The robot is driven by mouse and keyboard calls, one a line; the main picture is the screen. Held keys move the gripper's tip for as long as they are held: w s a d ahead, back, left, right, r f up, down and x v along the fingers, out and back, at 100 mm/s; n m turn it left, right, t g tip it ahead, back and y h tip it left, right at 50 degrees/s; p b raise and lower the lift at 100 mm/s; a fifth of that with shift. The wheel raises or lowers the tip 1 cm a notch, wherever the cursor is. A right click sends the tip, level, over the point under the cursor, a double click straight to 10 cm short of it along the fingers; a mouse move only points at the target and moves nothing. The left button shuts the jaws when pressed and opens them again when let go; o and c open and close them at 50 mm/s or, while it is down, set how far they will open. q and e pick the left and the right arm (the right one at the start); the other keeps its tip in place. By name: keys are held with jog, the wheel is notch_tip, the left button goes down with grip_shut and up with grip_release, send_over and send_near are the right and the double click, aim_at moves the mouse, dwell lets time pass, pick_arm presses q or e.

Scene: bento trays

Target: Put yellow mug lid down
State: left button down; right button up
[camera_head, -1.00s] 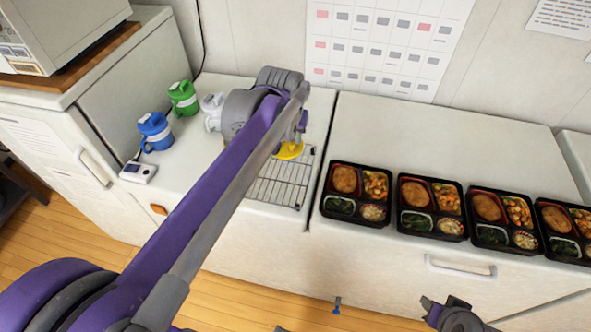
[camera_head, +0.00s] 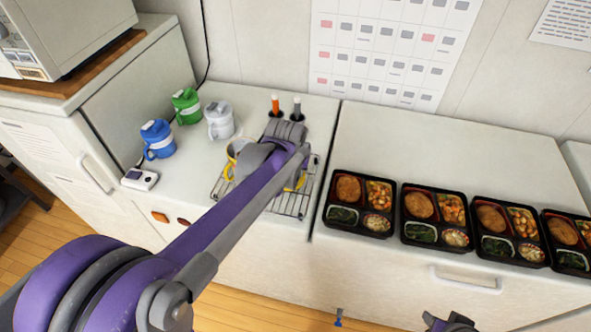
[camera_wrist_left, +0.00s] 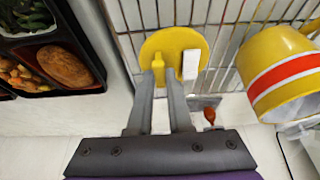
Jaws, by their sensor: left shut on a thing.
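The yellow mug lid (camera_wrist_left: 190,42) is a round disc with a raised knob in the left wrist view. My left gripper (camera_wrist_left: 159,75) is shut on the knob. The lid is over the bars of the wire rack (camera_wrist_left: 230,18); I cannot tell whether it touches them. In the head view my arm hides most of the lid and the left gripper. The yellow mug (camera_wrist_left: 282,62), with a white and red band, is beside the lid; its edge also shows in the head view (camera_head: 229,166). My right gripper (camera_head: 449,321) is at the bottom edge, partly cut off.
Blue (camera_head: 158,139), green (camera_head: 186,106) and white (camera_head: 219,121) lidded mugs stand left of the rack. Two pens stand in holders behind it. Several black bento trays (camera_head: 359,203) line the counter to the right. A small white device (camera_head: 140,179) lies near the left front edge.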

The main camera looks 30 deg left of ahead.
pick_arm(q)
jog(key=shift+f, duration=0.2)
jog(key=c, duration=0.8)
grip_release()
jog(key=shift+c, duration=0.2)
jog(key=shift+r, duration=0.25)
jog(key=p+v, duration=0.1)
jog(key=v, duration=1)
jog(key=s+d+f+m, duration=0.1)
jog(key=s+d+f, duration=0.2)
jog(key=s+f, duration=0.2)
jog(key=s+d+f+m+t+h, duration=0.1)
jog(key=s+d+f, duration=0.3)
jog(key=s, duration=0.7)
jog(key=shift+f+m, duration=0.3)
jog(key=shift+f, duration=0.6)
